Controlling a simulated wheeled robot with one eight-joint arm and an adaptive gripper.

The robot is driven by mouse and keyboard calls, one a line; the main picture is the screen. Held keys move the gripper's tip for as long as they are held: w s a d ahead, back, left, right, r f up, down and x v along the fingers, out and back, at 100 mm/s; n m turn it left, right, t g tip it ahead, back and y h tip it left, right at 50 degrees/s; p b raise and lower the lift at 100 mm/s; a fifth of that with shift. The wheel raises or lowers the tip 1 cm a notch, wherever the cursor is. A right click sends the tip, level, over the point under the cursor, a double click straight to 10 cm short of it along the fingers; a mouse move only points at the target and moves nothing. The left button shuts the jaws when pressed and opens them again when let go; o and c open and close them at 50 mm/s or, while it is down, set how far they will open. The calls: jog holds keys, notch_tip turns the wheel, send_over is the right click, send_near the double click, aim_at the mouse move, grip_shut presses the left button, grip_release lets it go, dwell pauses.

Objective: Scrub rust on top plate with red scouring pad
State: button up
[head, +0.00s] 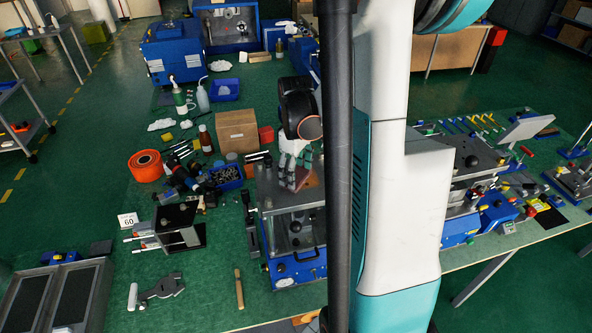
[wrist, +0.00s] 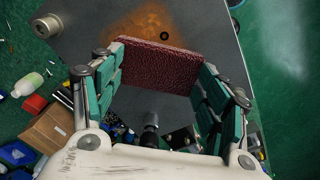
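The red scouring pad (wrist: 160,66) is held between the two teal-lined fingers of my gripper (wrist: 161,70). The pad's rough, dark red face spans the gap between the fingertips. The grey metal top plate (wrist: 93,22) lies beyond it, with an orange-brown rust patch (wrist: 146,24) showing just past the pad's upper edge. I cannot tell whether the pad touches the plate. In the head view my gripper (head: 297,176) points down over the top plate (head: 279,198) of the blue-based press, and the pad (head: 309,180) shows partly behind the fingers. The rust is not clear there.
A cardboard box (head: 237,131), an orange spool (head: 145,166) and a blue bin of small parts (head: 226,177) stand left of the press. A round knob (wrist: 47,25) rises from a plate corner. A wooden-handled tool (head: 239,288) lies in front on open green bench.

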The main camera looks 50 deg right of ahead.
jog(key=shift+s+d+f, duration=0.15)
jog(key=shift+s+f, duration=0.05)
jog(key=shift+c, duration=0.3)
